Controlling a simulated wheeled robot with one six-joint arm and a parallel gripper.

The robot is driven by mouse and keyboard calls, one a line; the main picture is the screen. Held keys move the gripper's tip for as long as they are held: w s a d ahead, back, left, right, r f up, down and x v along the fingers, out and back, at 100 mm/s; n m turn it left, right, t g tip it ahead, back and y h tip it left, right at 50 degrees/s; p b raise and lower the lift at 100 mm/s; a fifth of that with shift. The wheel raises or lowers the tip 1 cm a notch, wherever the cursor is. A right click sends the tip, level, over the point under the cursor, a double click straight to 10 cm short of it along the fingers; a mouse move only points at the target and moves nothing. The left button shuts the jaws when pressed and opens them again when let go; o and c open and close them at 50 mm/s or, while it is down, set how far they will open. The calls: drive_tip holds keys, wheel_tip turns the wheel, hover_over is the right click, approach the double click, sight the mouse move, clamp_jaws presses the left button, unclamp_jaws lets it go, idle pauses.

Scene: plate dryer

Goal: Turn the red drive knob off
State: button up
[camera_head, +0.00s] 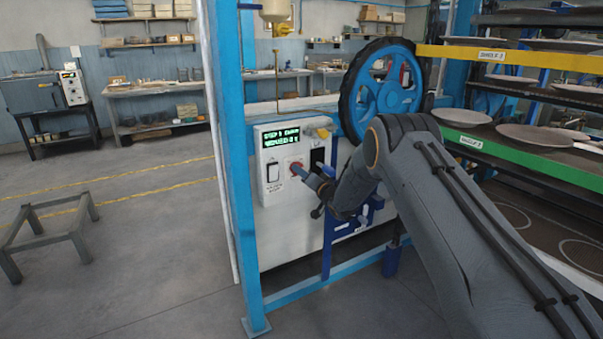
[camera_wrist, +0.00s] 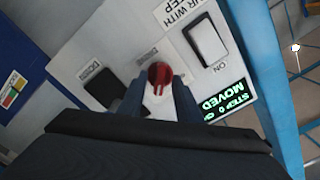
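The red drive knob (camera_wrist: 159,73) is on the white control panel (camera_head: 262,206), seen in the wrist view between and just beyond my fingertips. In the head view only a bit of the red knob (camera_head: 295,165) shows beside the fingers. My gripper (camera_wrist: 159,88) points at the panel. Its two fingers are apart, one on each side of the knob, with narrow gaps; I cannot tell whether they touch it. It also shows in the head view (camera_head: 301,171), where my arm hides part of the panel.
A white rocker switch (camera_wrist: 207,40), a dark switch (camera_wrist: 104,88) and a green-lettered display (camera_wrist: 226,101) are close around the knob. A blue post (camera_head: 236,160) stands left of the panel. A blue handwheel (camera_head: 388,88) and plate racks (camera_head: 520,157) are to the right.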

drive_tip(key=shift+w+a, duration=0.2)
drive_tip(key=shift+w, duration=0.05)
clamp_jaws()
drive_tip(key=shift+w+d+n+b, duration=0.1)
drive_tip(key=shift+d+n+b, duration=0.05)
drive_tip(key=shift+n+b, duration=7.95)
drive_tip(key=shift+r+n+p, duration=0.1)
drive_tip(key=shift+n+p, duration=0.8)
drive_tip(key=shift+n, duration=0.1)
